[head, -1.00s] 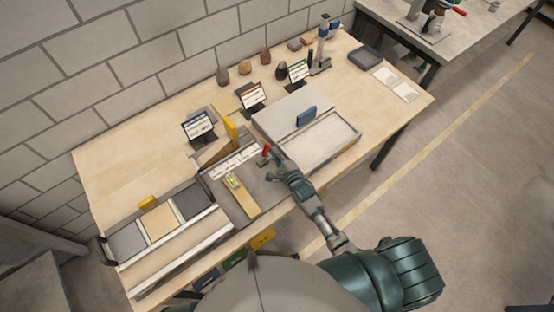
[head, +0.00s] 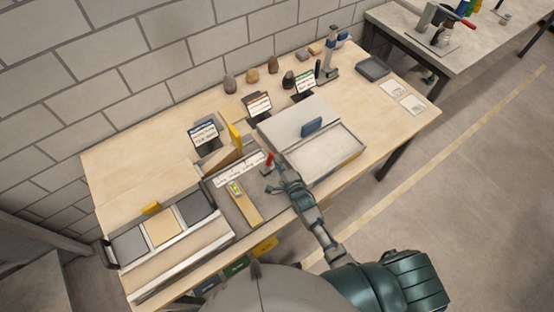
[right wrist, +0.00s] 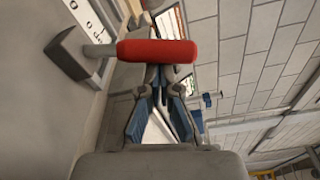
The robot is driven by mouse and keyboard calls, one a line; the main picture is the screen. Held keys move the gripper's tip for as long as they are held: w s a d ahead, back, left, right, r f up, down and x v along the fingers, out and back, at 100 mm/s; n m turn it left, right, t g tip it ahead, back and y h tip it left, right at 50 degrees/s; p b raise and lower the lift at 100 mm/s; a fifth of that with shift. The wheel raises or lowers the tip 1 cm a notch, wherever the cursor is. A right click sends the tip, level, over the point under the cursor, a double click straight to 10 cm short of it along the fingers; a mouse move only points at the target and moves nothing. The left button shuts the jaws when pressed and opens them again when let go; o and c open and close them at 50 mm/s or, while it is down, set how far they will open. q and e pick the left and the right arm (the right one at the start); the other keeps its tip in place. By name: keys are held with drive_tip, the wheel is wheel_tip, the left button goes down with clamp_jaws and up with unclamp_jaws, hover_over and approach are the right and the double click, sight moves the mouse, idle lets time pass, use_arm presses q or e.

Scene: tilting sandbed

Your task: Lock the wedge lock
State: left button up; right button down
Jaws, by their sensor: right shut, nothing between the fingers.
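The wedge lock shows as a small red-handled lever (head: 269,159) on the grey plate by the sandbed in the head view. In the right wrist view its red handle (right wrist: 157,51) lies across the picture, on a light rod from a dark grey block (right wrist: 75,52). My right gripper (head: 281,185) is just in front of the lever in the head view. In the right wrist view the fingers (right wrist: 160,85) are shut and empty, close behind the red handle; I cannot tell whether they touch it. My left gripper is not in view.
The sandbed tray (head: 327,155) with a blue block (head: 312,126) is right of the lever. A yellow-green level on a wooden strip (head: 245,203) lies to its left, with a scale strip (head: 239,170) behind. Small tablets (head: 258,105) stand further back. The table's left rear is clear.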

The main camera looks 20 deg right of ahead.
drive_tip(key=shift+s+r+n, duration=0.1)
drive_tip(key=shift+n, duration=0.3)
drive_tip(key=shift+a+r+n, duration=0.15)
drive_tip(key=shift+a+n, duration=0.25)
drive_tip(key=shift+a, duration=0.15)
drive_tip(key=shift+s+a+r+n+p, duration=0.15)
drive_tip(key=shift+a+n+p, duration=0.05)
drive_tip(key=shift+a+n, duration=0.25)
drive_tip(key=shift+s+a+r+n+p, duration=0.1)
drive_tip(key=shift+s+a+n+p, duration=0.15)
drive_tip(key=shift+n, duration=0.2)
drive_tip(key=shift+a+r+n+t, duration=0.1)
drive_tip(key=shift+a+n+t, duration=0.3)
drive_tip(key=shift+n, duration=0.5)
drive_tip(key=n, duration=0.1)
drive_tip(key=a+n, duration=0.1)
drive_tip(key=shift+s+a+n+y, duration=0.1)
drive_tip(key=shift+s+n+y, duration=0.2)
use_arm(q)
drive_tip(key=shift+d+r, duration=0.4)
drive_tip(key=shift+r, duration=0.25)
use_arm(e)
drive_tip(key=shift+s+a, duration=0.15)
drive_tip(key=shift+a, duration=0.3)
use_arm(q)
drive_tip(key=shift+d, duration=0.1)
use_arm(e)
drive_tip(key=shift+s+f, duration=0.1)
drive_tip(key=shift+f, duration=0.1)
